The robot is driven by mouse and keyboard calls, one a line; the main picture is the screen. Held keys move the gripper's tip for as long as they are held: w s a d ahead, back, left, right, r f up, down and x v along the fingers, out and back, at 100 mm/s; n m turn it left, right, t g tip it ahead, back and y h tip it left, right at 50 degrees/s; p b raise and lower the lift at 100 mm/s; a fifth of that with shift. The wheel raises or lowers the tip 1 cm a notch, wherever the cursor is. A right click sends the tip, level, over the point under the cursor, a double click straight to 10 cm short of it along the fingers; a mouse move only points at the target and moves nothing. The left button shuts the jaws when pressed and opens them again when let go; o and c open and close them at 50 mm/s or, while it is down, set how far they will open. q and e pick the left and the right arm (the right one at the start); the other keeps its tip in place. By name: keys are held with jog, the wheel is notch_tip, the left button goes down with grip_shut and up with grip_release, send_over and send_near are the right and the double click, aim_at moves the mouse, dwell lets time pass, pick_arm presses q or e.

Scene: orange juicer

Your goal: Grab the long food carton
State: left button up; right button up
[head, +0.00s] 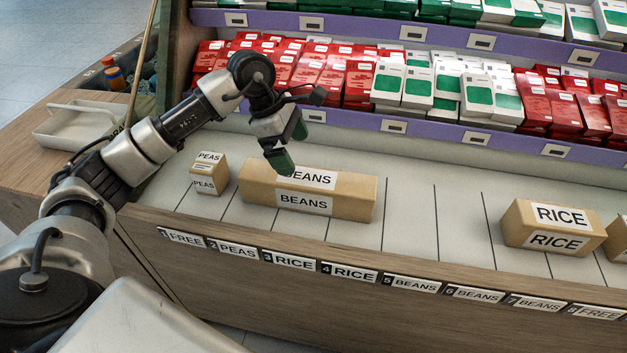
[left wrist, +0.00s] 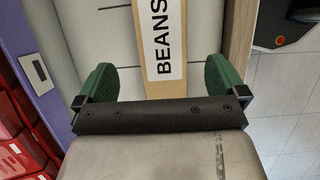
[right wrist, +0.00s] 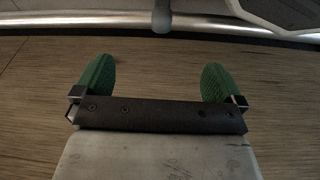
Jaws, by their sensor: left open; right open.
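The long food carton is a brown box labelled BEANS (head: 345,197). It lies lengthwise on the pale lower shelf, across several marked lanes. My left gripper (head: 290,150) hangs above the carton's left half, fingers pointing down, and hides part of its top label. In the left wrist view the open green fingers stand on either side of the carton (left wrist: 164,75), and nothing is held. I cannot tell from these frames how far the fingertips are above it. My right gripper (right wrist: 158,85) is open and empty above a brown wood-grain surface; it is not seen in the head view.
A small PEAS carton (head: 209,174) stands just left of the long carton. A RICE carton (head: 553,228) stands farther right, with clear lanes between. A purple shelf edge (head: 460,139) with red and white boxes runs behind. A white tray (head: 80,122) sits at left.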

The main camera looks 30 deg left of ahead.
aim_at(304, 176)
pick_arm(q)
jog(key=x, duration=0.4)
jog(key=shift+s, duration=0.25)
jog(key=shift+w+d+f, duration=0.15)
jog(key=shift+d+f, duration=0.1)
jog(key=shift+f, duration=0.35)
jog(key=x, duration=0.4)
jog(key=shift+a+f+b, duration=0.2)
jog(key=shift+f+b, duration=0.1)
jog(key=shift+b, duration=0.1)
jog(key=shift+f, duration=0.1)
jog(key=c, duration=1)
jog(key=shift+c, duration=0.4)
pick_arm(e)
jog(key=r, duration=0.3)
jog(key=shift+w+r, duration=0.1)
jog(key=shift+w, duration=0.2)
pick_arm(q)
jog(key=shift+r, duration=0.2)
